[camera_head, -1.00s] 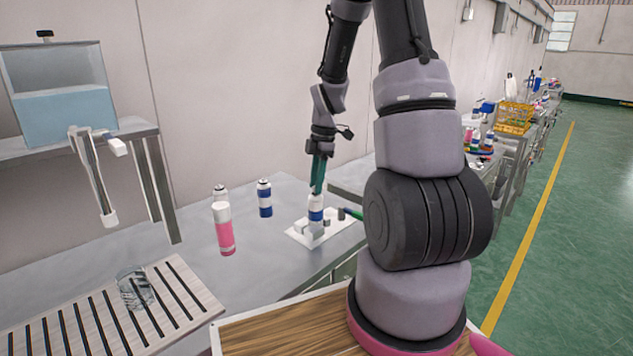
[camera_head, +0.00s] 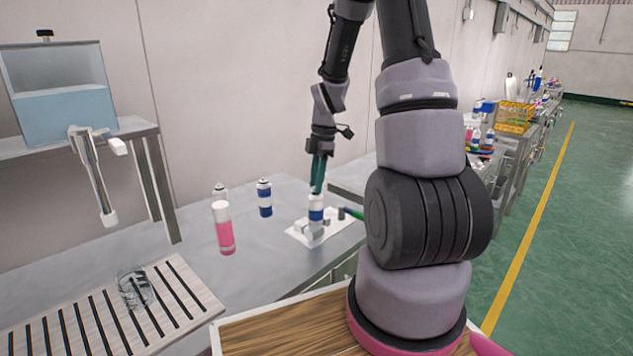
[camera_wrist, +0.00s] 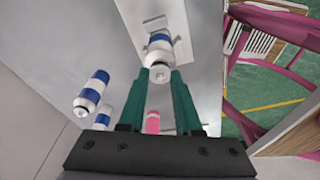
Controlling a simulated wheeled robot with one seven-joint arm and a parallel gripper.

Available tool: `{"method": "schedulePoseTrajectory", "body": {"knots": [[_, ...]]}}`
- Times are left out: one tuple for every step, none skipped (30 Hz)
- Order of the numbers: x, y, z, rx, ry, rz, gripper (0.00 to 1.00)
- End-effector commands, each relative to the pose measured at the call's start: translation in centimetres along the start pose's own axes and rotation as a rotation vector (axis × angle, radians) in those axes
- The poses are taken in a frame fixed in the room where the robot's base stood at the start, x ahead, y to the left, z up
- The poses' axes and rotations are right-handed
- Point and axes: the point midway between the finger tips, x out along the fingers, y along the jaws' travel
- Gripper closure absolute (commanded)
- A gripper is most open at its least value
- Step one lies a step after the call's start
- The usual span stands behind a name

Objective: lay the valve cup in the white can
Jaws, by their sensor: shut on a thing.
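My gripper (camera_head: 318,188) hangs over the work table, pointing down, its green fingers close above a white can with a blue band (camera_head: 316,208). In the wrist view, the fingertips (camera_wrist: 159,76) are close together at the top of this can (camera_wrist: 158,46). A small pale and dark piece, seemingly the valve cup (camera_wrist: 158,77), shows between the tips; my gripper is shut on it. The fingers hide much of it, and I cannot tell whether it touches the can's mouth. The can stands upright on a white plate (camera_head: 296,237).
A pink and white can (camera_head: 224,228) and another blue-banded can (camera_head: 264,198) stand left of the plate. A glass beaker (camera_head: 135,288) sits on the slatted rack (camera_head: 60,325). A water tank (camera_head: 62,95) is at the upper left. Bare table lies between the cans and rack.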

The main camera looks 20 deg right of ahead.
Motion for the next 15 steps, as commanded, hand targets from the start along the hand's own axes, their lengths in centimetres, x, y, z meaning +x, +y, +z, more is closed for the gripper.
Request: {"method": "schedulePoseTrajectory", "body": {"knots": [[0.00, 0.00, 0.00, 0.000, 0.000, 0.000, 1.00], [0.00, 0.00, 0.00, 0.000, 0.000, 0.000, 1.00], [0.00, 0.01, 0.00, 0.000, 0.000, 0.000, 1.00], [0.00, 0.01, 0.00, 0.000, 0.000, 0.000, 1.00], [0.00, 0.01, 0.00, 0.000, 0.000, 0.000, 1.00], [0.00, 0.01, -0.01, 0.000, 0.000, 0.000, 0.64], [0.00, 0.01, 0.00, 0.001, 0.000, 0.000, 0.52], [0.00, 0.01, 0.00, 0.001, 0.000, 0.000, 0.41], [0.00, 0.01, 0.00, 0.001, 0.000, 0.000, 0.33], [0.00, 0.01, 0.00, 0.001, 0.000, 0.000, 0.33], [0.00, 0.01, 0.00, 0.001, 0.000, 0.000, 0.33], [0.00, 0.01, 0.00, 0.001, 0.000, 0.000, 0.33], [0.00, 0.01, 0.00, 0.001, 0.000, 0.000, 0.33], [0.00, 0.01, 0.00, 0.001, 0.000, 0.000, 0.33], [0.00, 0.01, 0.00, 0.001, 0.000, 0.000, 0.33]]}}
